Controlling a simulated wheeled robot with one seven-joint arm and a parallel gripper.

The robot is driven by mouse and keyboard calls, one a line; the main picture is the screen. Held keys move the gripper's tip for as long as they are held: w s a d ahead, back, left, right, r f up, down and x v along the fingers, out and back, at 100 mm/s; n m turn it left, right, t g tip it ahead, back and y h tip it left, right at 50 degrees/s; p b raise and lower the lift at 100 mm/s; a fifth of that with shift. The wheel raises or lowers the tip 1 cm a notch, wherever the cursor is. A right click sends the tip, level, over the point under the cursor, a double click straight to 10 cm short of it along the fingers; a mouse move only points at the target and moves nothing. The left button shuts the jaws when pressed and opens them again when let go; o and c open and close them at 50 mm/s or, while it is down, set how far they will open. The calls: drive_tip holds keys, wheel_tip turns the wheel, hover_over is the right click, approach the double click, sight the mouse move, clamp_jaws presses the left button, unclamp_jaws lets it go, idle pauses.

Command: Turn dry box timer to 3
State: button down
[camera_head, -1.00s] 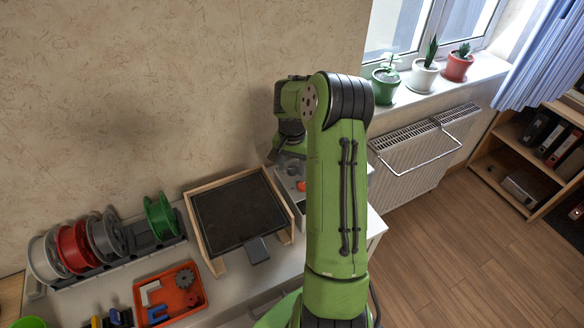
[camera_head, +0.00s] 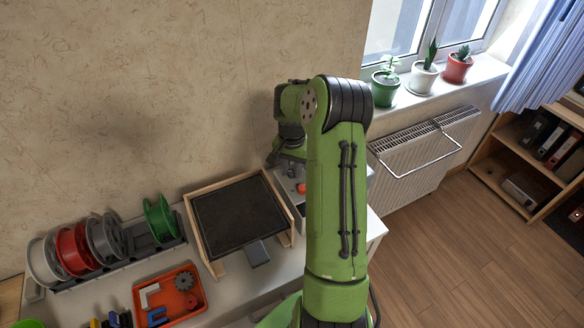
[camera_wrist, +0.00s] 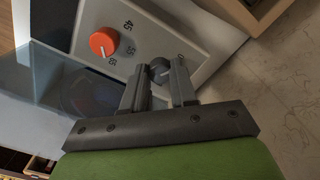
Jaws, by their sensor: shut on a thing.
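The dry box (camera_wrist: 203,45) shows its pale front panel in the wrist view. An orange knob (camera_wrist: 104,42) on it has the numbers 45, 55 and 65 around it. A smaller dark grey knob (camera_wrist: 158,70) sits beside it, with a mark that looks like a 0 nearby. My gripper (camera_wrist: 163,68) is shut on this dark knob, one finger on each side. The fingers hide part of the knob and most of its scale, so I cannot read its setting. In the head view my arm covers much of the box, though the orange knob (camera_head: 301,188) shows.
A wood-framed dark plate (camera_head: 240,212) stands left of the box. Several filament spools (camera_head: 73,248) and an orange tray (camera_head: 169,294) of small parts are further left. The wall is close behind; a radiator (camera_head: 425,150) is at the right.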

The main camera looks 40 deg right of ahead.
drive_tip(key=m+b, duration=0.1)
drive_tip(key=m, duration=1)
drive_tip(key=shift+m+b, duration=0.4)
drive_tip(key=m+b, duration=0.2)
drive_tip(key=m, duration=0.4)
drive_tip(key=m+b, duration=0.2)
drive_tip(key=m, duration=0.3)
drive_tip(key=shift+m, duration=0.4)
drive_tip(key=c, duration=0.9)
unclamp_jaws()
drive_tip(key=shift+r, duration=0.1)
